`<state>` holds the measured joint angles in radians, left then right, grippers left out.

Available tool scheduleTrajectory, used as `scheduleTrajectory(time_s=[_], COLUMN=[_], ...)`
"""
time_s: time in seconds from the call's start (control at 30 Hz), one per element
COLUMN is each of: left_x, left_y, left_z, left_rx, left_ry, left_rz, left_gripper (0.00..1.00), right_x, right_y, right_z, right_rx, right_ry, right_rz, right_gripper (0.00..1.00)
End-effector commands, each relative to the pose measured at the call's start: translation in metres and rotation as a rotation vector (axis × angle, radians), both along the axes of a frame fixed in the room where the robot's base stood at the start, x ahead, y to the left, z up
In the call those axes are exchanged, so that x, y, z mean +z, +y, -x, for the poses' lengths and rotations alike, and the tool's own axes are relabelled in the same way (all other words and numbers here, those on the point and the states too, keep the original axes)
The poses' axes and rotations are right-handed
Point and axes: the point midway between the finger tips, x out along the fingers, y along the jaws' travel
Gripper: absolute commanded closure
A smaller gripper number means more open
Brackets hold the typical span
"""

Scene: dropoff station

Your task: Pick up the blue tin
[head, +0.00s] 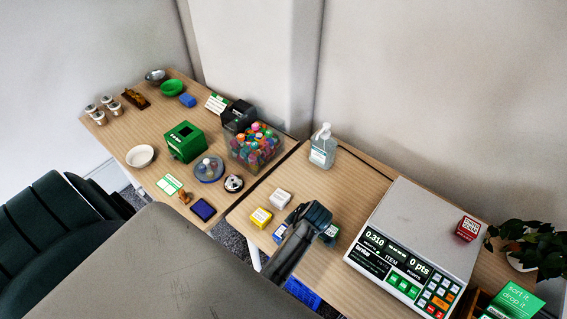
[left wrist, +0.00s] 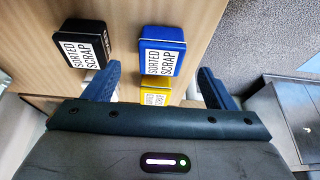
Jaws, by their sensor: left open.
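The blue tin (left wrist: 162,50) has a white "SORTED SCRAP" label and lies ahead of my left gripper (left wrist: 158,86), roughly in line with the gap between its fingers. In the head view the blue tin (head: 279,234) stands on the near table, partly hidden by my left gripper (head: 308,220). The left gripper is open, with nothing held. A yellow tin (left wrist: 157,96) lies beside the blue one, partly hidden behind the gripper body; it also shows in the head view (head: 261,217). My right gripper is out of view.
A black tin (left wrist: 86,43) stands left of the blue tin in the wrist view, near the left finger. A white tin (head: 280,199) stands behind the yellow one. A scale (head: 408,245) bearing a red tin (head: 468,228) is at right; a pump bottle (head: 323,147) stands behind.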

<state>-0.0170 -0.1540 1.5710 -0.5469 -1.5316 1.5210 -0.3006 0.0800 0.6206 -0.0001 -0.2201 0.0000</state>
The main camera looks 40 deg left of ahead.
Motion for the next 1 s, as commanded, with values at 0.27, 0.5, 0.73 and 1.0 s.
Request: scheduleTrajectory(time_s=[0.27, 0.5, 0.73, 1.0], left_x=[-0.021, -0.047, -0.059, -0.057], left_y=[0.009, 0.024, 0.03, 0.03], left_z=[0.0, 0.001, 0.001, 0.001], left_rx=[-0.001, -0.001, -0.001, -0.001], left_ry=[-0.001, 0.0, 0.0, 0.0], left_rz=[-0.001, -0.001, 0.001, 0.001], left_gripper=[0.22, 0.22, 0.22, 0.36], right_x=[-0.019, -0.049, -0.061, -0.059], right_y=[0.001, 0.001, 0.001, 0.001], right_z=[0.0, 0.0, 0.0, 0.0], right_rx=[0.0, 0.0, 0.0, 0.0], right_ry=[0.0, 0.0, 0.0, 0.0], right_rz=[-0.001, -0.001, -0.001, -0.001], right_gripper=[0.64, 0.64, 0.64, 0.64])
